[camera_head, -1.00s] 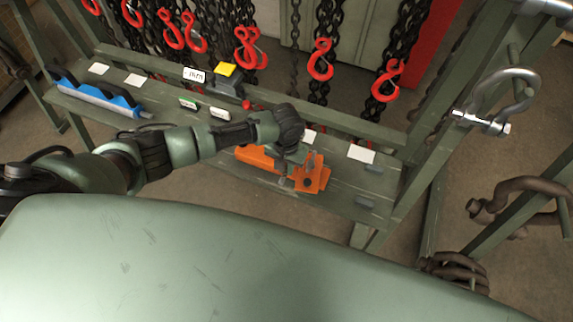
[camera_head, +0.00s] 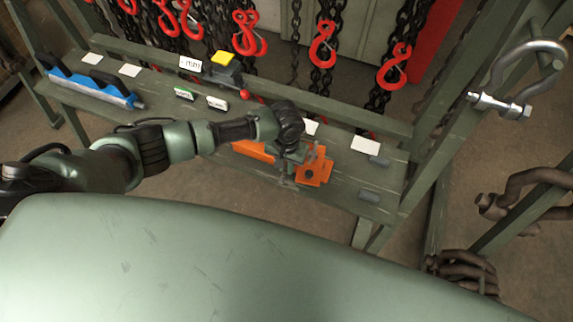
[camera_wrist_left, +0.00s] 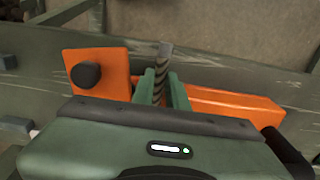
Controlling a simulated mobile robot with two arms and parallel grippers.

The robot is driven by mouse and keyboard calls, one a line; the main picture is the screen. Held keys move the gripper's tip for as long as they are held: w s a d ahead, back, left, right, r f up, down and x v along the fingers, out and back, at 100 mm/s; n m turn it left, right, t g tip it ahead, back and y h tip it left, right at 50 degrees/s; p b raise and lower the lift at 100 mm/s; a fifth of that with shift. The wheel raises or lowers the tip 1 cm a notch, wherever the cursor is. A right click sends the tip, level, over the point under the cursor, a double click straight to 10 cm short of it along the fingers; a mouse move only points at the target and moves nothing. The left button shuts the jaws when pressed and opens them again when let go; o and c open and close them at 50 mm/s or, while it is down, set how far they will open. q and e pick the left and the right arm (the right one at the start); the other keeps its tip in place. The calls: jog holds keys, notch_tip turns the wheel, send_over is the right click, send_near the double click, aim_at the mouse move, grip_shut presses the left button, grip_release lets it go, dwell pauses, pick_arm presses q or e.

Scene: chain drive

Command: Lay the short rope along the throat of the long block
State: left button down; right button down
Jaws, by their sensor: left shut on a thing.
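My left gripper (camera_head: 292,172) is over an orange long block (camera_head: 252,151) on the green bench. In the left wrist view its two fingers (camera_wrist_left: 160,88) are shut on a short twisted rope (camera_wrist_left: 161,72) with a grey end. The rope stands between the orange plate with a black knob (camera_wrist_left: 96,73) and the long orange body (camera_wrist_left: 225,107). The fingers hide whether the rope touches the block. A blue long block (camera_head: 90,86) lies at the far left of the bench. My right gripper is not in view.
A small device with a yellow top (camera_head: 223,58) and red knob stands behind the arm. White cards (camera_head: 365,146) lie along the bench. Red hooks (camera_head: 323,45) on chains hang behind. A shackle (camera_head: 520,80) is at the right post.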

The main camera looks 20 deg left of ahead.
pick_arm(q)
jog(key=shift+f+b, duration=0.3)
jog(key=shift+f, duration=0.25)
jog(key=c, duration=1.3)
grip_release()
notch_tip(320, 180, up, 8)
jog(key=shift+a+f+b, duration=0.1)
jog(key=shift+b, duration=0.25)
jog(key=shift+f, duration=0.1)
